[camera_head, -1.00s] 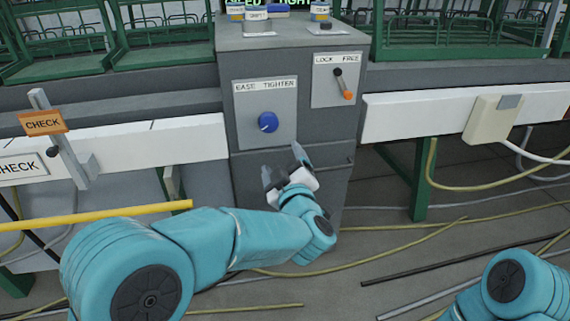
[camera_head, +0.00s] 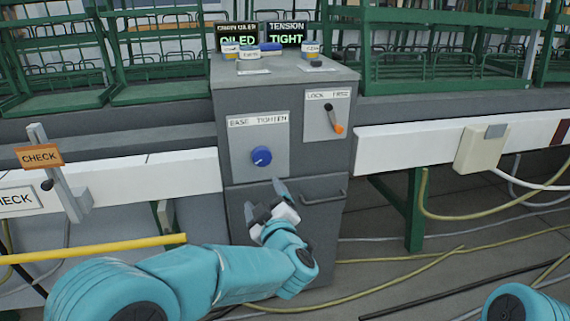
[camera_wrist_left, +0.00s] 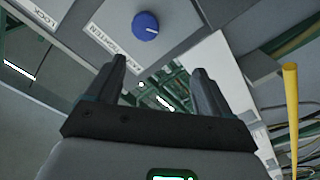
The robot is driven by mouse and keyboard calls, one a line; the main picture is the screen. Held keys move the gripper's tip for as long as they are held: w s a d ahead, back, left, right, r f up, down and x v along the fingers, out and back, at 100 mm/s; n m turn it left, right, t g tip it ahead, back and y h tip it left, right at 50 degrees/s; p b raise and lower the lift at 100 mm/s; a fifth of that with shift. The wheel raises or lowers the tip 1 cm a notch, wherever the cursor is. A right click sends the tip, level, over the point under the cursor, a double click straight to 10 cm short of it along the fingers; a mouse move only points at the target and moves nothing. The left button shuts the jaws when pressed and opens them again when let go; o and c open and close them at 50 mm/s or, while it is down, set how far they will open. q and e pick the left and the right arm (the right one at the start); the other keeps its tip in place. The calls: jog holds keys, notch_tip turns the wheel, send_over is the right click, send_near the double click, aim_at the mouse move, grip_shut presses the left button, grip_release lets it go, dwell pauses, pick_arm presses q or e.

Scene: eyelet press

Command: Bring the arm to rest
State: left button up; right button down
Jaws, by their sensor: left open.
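My left gripper (camera_head: 264,199) is open and empty in front of the grey cabinet (camera_head: 285,95), below the blue knob (camera_head: 261,156) on the panel labelled EASE TIGHTEN. It is apart from the knob. In the left wrist view, the two fingers (camera_wrist_left: 160,85) stand spread with nothing between them, and the blue knob (camera_wrist_left: 146,26) shows beyond them. My right gripper is out of view; only a teal part of that arm shows at the lower right.
Displays (camera_head: 286,35) on the cabinet read OILED and TIGHT. A CHECK sign (camera_head: 40,157) on a post and a yellow bar (camera_head: 95,247) are at left. A cabinet handle (camera_head: 323,197) is right of the gripper. Cables lie on the floor at right.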

pick_arm(q)
jog(key=a+f+g+y, duration=0.2)
jog(key=a+f, duration=0.7)
jog(key=a, duration=0.1)
jog(key=s+a+f+m+g+h, duration=0.2)
jog(key=s+a+f, duration=0.1)
jog(key=f, duration=0.6)
jog(key=s+a+f+m+g+h, duration=0.1)
jog(key=s+a+f+g+h, duration=0.2)
jog(key=f, duration=0.7)
jog(key=s+d+f+m+g+h, duration=0.25)
jog(key=s+f, duration=0.35)
jog(key=s, duration=0.4)
jog(key=s+d+f+m+g+h, duration=0.2)
jog(key=s+d+f+g, duration=0.15)
jog(key=s+f, duration=0.4)
jog(key=s+d+r+m+g+h, duration=0.1)
jog(key=s+d+g, duration=0.1)
jog(key=s, duration=0.4)
jog(key=s+d+r+m+g+h, duration=0.1)
jog(key=s+d, duration=0.2)
jog(key=s, duration=0.2)
notch_tip(320, 180, up, 32)
jog(key=p, duration=3.3)
jog(key=shift+s+d+f, duration=0.25)
jog(key=shift+s+d, duration=0.1)
jog(key=shift+s, duration=0.1)
